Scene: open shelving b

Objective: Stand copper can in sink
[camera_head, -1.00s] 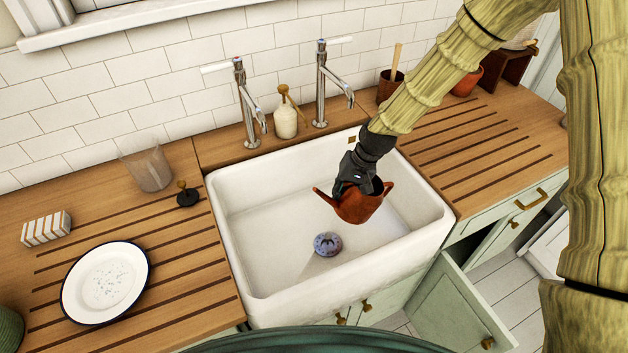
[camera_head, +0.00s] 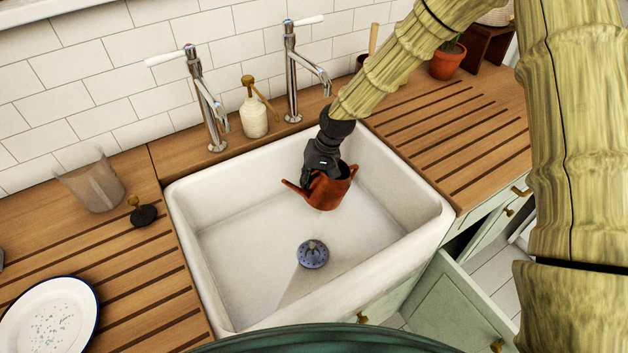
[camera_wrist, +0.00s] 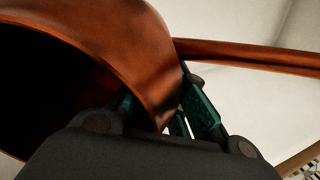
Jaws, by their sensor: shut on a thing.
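The copper can (camera_head: 325,191) is a reddish-brown watering can with a spout pointing left in the head view. My gripper (camera_head: 322,165) is shut on it from above, at its upper part. The can is inside the white sink (camera_head: 222,304), toward the back right, and looks roughly upright. Whether its base touches the sink floor I cannot tell. In the wrist view the can's rim and wall (camera_wrist: 140,40) fill the upper left, with the wall between my gripper's fingers (camera_wrist: 178,115). The spout (camera_wrist: 250,57) runs to the right.
A blue-grey drain piece (camera_head: 313,254) lies on the sink floor in front of the can. Two taps (camera_head: 207,105) (camera_head: 292,75) and a soap bottle (camera_head: 254,117) stand behind the sink. A glass (camera_head: 95,187), black stopper (camera_head: 143,213) and plate (camera_head: 50,318) are on the left counter.

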